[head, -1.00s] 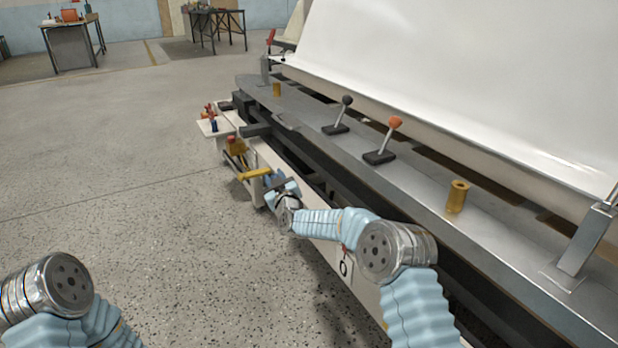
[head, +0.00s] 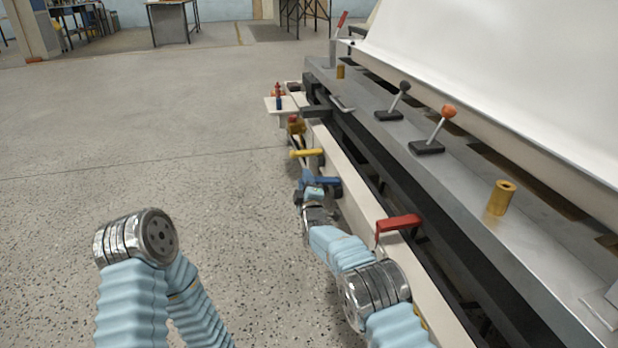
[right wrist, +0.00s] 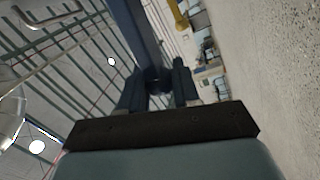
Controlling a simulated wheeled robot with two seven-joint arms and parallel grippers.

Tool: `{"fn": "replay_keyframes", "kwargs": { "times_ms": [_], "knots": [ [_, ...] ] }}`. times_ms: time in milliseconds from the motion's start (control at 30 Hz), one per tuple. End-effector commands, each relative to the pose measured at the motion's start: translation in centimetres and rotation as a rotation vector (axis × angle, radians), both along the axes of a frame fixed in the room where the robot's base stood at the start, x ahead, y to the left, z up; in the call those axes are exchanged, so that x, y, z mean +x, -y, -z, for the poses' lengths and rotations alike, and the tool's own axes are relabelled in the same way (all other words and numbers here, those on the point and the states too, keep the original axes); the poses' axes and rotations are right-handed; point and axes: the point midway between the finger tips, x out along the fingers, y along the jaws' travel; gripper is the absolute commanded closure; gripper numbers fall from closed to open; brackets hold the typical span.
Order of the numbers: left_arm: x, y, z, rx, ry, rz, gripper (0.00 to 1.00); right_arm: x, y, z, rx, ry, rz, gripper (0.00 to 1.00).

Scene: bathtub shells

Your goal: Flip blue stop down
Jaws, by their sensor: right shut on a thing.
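The blue stop (head: 325,181) sticks out from the cream side rail of the machine, between a yellow stop and a red stop. In the right wrist view it is a dark blue bar (right wrist: 136,38) that runs from the top down between the fingers. My right gripper (head: 313,192) is at the blue stop; in its wrist view the two fingers (right wrist: 157,84) are shut on the bar's near end. My right forearm hides part of the rail below. My left arm shows at lower left, but its gripper is out of view.
The yellow stop (head: 306,153) lies just beyond the blue one, and the red stop (head: 398,223) is nearer me on the same rail. Two levers, one with a black knob (head: 404,86) and one with an orange knob (head: 448,111), stand on the grey ledge. The floor at left is clear.

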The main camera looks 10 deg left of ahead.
Motion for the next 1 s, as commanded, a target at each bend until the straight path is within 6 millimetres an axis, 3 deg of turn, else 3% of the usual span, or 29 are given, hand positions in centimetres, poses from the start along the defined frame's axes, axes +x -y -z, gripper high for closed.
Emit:
{"fn": "replay_keyframes", "kwargs": {
  "times_ms": [400,933,967,1000],
  "knots": [
    [0.0,0.0,0.0,0.0,0.0,0.0,0.32,0.1,0.0,1.5,-0.159,0.06,0.003,1.0],
    [0.0,0.0,0.1,0.0,0.0,0.0,0.32,0.1,0.1,1.9,-0.18,0.064,0.003,1.0],
    [0.0,0.0,0.1,0.0,0.0,0.0,0.32,0.1,0.1,1.9,-0.18,0.064,0.003,0.66],
    [0.0,0.0,0.1,0.0,0.0,0.0,0.32,0.1,0.1,1.9,-0.18,0.064,0.003,0.6]
  ]
}}
